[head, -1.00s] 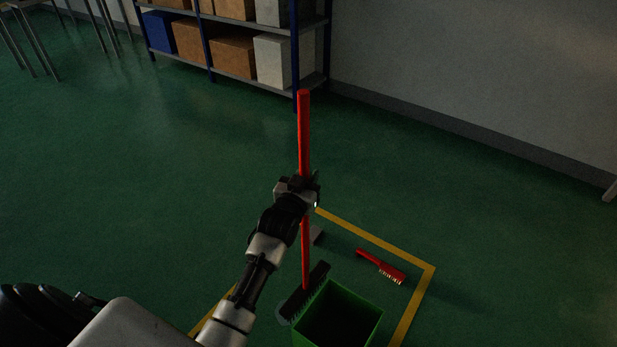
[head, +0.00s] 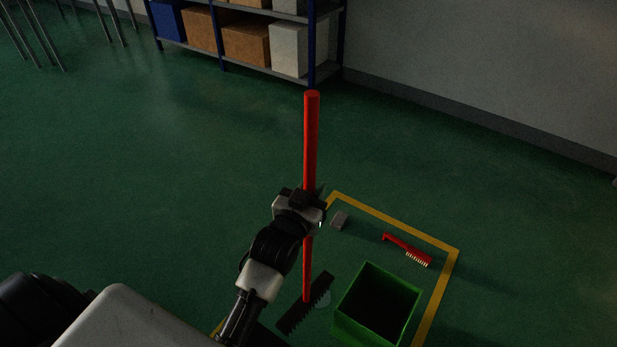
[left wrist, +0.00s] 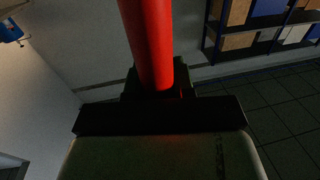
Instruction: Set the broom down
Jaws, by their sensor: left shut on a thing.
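The broom (head: 311,140) has a red handle and a dark bristled head (head: 305,302). It stands upright in the head view, with its head low, beside the green bin; I cannot tell whether the bristles touch the floor. My left gripper (head: 309,205) is shut around the middle of the handle. In the left wrist view the red handle (left wrist: 151,45) rises from between the dark jaws (left wrist: 160,90). My right gripper is not in view.
A shelf rack (head: 313,45) with boxes stands at the back by a grey wall (head: 470,80). The green floor to the left is clear.

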